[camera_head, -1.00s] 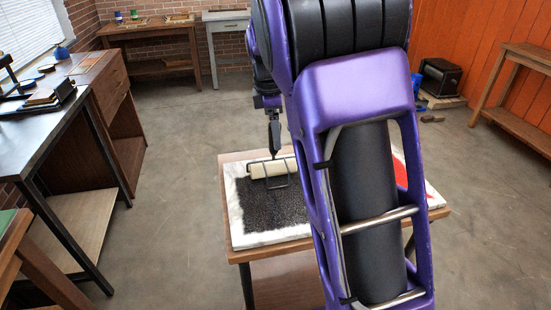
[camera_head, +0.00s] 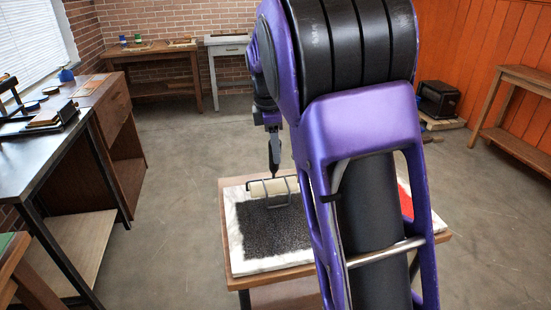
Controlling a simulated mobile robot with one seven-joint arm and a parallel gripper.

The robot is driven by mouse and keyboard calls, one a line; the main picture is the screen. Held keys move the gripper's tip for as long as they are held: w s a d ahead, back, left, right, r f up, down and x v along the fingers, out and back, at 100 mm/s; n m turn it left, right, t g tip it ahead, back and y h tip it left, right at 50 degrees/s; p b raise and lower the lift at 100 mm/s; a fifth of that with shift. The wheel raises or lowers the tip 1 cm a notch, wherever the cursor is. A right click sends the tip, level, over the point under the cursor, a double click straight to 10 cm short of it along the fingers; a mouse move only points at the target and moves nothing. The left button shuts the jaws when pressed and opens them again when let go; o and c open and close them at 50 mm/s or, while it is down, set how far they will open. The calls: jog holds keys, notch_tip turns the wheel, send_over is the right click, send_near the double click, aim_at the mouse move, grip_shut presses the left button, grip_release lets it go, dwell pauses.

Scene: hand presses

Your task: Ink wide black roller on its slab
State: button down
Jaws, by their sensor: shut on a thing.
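The wide roller (camera_head: 259,189) has a pale cream cylinder in a dark wire frame. It is at the far edge of the black ink patch (camera_head: 275,232) on the white slab (camera_head: 232,225). Whether it touches the slab or hangs just above it, I cannot tell. My gripper (camera_head: 274,172) points down and is shut on the roller's handle, which is mostly hidden by the fingers. A red ink patch (camera_head: 404,203) shows at the right of the slab, partly behind my arm.
The slab lies on a small wooden table (camera_head: 229,283). A dark workbench (camera_head: 40,150) with a hand press (camera_head: 50,118) stands at the left. A black box (camera_head: 438,100) and an orange-side bench (camera_head: 515,85) are at the right. The grey floor between is clear.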

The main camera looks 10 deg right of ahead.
notch_tip(320, 180, up, 7)
jog(key=shift+f+p, duration=0.1)
jog(key=shift+p, duration=0.55)
jog(key=shift+s+r, duration=0.25)
jog(key=shift+r, duration=0.05)
jog(key=s+f+g+p, duration=0.2)
jog(key=s+f, duration=0.1)
jog(key=s, duration=1)
jog(key=f+b, duration=0.2)
jog(key=s+f+b, duration=0.1)
jog(key=f+b, duration=0.1)
jog(key=f, duration=0.1)
jog(key=shift+f+b, duration=0.3)
jog(key=shift+f, duration=0.4)
